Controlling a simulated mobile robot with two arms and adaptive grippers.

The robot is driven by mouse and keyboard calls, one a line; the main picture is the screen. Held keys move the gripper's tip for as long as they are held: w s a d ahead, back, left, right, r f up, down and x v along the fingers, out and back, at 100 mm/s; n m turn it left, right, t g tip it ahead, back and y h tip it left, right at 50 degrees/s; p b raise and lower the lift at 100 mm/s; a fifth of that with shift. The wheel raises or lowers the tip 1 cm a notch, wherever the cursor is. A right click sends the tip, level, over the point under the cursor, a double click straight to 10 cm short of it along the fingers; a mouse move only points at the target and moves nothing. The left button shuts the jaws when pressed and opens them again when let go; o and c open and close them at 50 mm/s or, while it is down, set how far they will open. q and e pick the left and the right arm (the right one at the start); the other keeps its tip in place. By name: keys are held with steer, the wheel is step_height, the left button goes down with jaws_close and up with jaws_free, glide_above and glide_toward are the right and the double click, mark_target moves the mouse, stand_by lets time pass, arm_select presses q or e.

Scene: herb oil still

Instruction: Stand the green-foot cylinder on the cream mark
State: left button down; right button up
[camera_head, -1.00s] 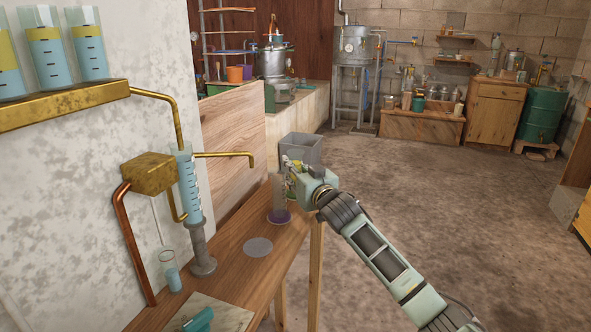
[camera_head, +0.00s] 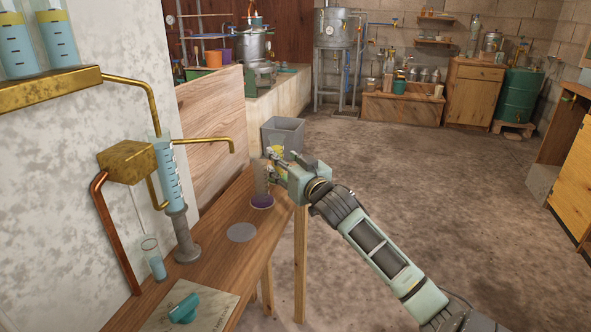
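A clear cylinder with a purple foot (camera_head: 262,201) stands upright near the far end of the wooden bench. My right gripper (camera_head: 269,164) is at its upper part; whether the fingers touch it or are closed I cannot tell. A small yellow-green patch (camera_head: 278,150) shows by the fingers; what it belongs to is unclear. A pale round mark (camera_head: 241,232) lies bare on the bench, nearer than the purple-foot cylinder; it looks greyish. No cylinder with a clearly green foot can be made out. My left gripper is not in view.
A graduated tube on a grey stand (camera_head: 187,248) and a small glass with blue liquid (camera_head: 153,259) stand by the wall, under brass pipes (camera_head: 128,162). A teal piece (camera_head: 184,308) lies on a pale slab (camera_head: 212,312) in front. A grey bin (camera_head: 283,134) stands beyond the bench.

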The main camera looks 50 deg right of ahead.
steer(key=v, duration=0.5)
steer(key=shift+s+a, duration=0.15)
steer(key=shift+s, duration=0.2)
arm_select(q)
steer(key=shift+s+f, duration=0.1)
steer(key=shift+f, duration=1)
arm_select(e)
steer(key=shift+s+a, duration=0.15)
steer(key=shift+s, duration=0.4)
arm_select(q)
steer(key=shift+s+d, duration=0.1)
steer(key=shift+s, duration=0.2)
